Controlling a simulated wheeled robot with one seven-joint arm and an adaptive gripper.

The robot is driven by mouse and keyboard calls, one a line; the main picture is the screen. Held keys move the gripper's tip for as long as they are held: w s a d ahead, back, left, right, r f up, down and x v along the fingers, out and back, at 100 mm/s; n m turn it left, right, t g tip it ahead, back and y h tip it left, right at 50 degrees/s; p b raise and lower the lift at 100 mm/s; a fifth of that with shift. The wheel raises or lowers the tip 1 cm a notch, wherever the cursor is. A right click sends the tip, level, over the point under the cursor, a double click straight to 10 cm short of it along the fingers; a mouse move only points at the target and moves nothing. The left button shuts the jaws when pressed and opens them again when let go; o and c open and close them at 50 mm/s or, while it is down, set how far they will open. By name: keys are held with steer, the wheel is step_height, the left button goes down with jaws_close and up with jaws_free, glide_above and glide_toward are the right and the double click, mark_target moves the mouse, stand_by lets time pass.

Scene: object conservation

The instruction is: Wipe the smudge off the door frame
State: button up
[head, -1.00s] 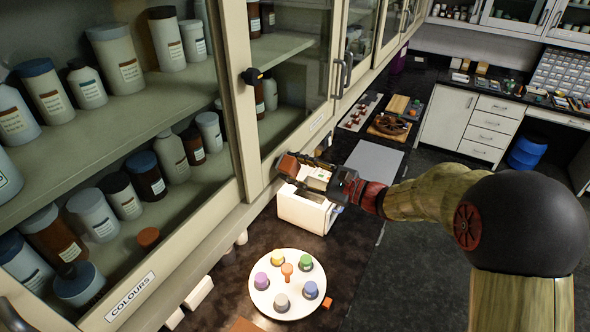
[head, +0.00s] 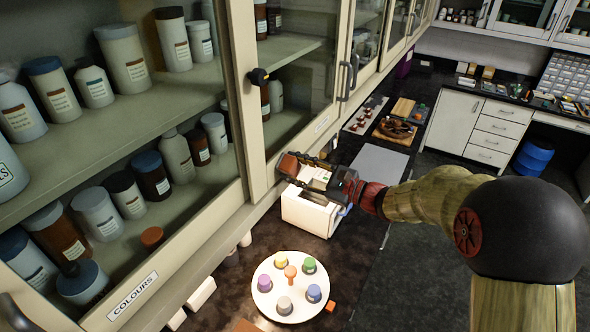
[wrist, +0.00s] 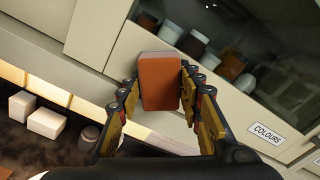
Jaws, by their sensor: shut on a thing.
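My gripper (head: 308,168) is shut on an orange-brown block (head: 289,165) with a pale upper edge. The block (wrist: 160,82) stands between the two fingers in the wrist view, its broad face toward the camera. In the head view it is at the lower end of the cream door frame (head: 243,105) of the glass cabinet. I cannot tell whether block and frame touch. The cream frame also fills the upper middle of the wrist view (wrist: 119,42).
Below my gripper is a white box (head: 309,213) on the dark counter. A round white tray (head: 262,301) with coloured pieces stands nearer. Open floor lies to the right.

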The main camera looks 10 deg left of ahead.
mark_target(296, 151)
steer(key=shift+w+d+b, duration=0.3)
steer(key=shift+w+d, duration=0.1)
steer(key=shift+w, duration=0.8)
steer(key=shift+w+d+b, duration=0.3)
steer(key=shift+w+d, duration=0.15)
steer(key=shift+w, duration=0.7)
steer(key=shift+w+d+b, duration=0.3)
steer(key=shift+w+d, duration=0.1)
steer(key=shift+w, duration=0.8)
steer(key=shift+b, duration=0.35)
steer(key=shift+s+a+b, duration=0.45)
steer(key=shift+s+b, duration=0.15)
steer(key=shift+s, duration=0.6)
steer(key=shift+s+a+b, duration=0.4)
steer(key=shift+s+b, duration=0.15)
steer(key=shift+s, duration=0.7)
steer(key=shift+s+a+b, duration=0.45)
steer(key=shift+s+b, duration=0.15)
steer(key=shift+s, duration=0.6)
steer(key=shift+d, duration=0.15)
steer(key=shift+b+v, duration=0.45)
steer(key=shift+v, duration=2.5)
steer(key=v, duration=0.3)
